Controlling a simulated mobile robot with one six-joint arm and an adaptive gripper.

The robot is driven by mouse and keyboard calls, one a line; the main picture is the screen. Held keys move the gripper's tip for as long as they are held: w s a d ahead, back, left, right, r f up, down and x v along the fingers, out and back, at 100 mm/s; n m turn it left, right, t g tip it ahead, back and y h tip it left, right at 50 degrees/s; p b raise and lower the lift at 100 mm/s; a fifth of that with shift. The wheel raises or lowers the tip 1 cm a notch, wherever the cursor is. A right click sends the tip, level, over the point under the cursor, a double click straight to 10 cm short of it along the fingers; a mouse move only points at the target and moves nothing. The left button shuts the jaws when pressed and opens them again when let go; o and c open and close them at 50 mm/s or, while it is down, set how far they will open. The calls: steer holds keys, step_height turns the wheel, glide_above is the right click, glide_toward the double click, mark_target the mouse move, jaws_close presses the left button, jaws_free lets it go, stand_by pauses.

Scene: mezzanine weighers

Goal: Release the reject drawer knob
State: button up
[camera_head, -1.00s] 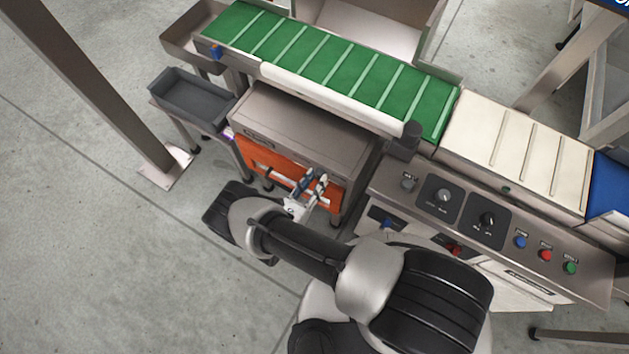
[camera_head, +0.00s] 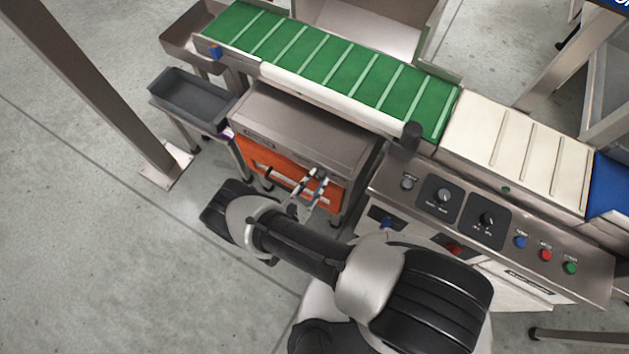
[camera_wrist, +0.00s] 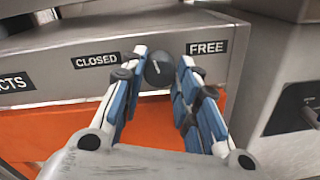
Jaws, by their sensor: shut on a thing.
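The reject drawer knob (camera_wrist: 160,71) is a dark round knob with a small pale mark, in the wrist view. It sits on a steel strip between the labels CLOSED (camera_wrist: 96,60) and FREE (camera_wrist: 207,47). My gripper (camera_wrist: 162,75) is shut on it, with one blue and white finger on each side. I cannot tell which label the mark points to. Below the strip is the orange drawer front (camera_wrist: 60,128). In the head view my gripper (camera_head: 317,174) is at the right part of the orange front (camera_head: 270,165), and the knob is hidden.
The control panel (camera_head: 490,225) with knobs and buttons is close to the right. A grey bin (camera_head: 190,97) and a steel post (camera_head: 100,85) stand left. Floor is open at lower left.

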steer(key=m, duration=0.6)
steer(key=m+y+p, duration=0.1)
steer(key=m, duration=0.4)
steer(key=shift+m, duration=0.3)
stand_by(0.3)
steer(key=o, duration=1.1)
steer(key=v, duration=1.2)
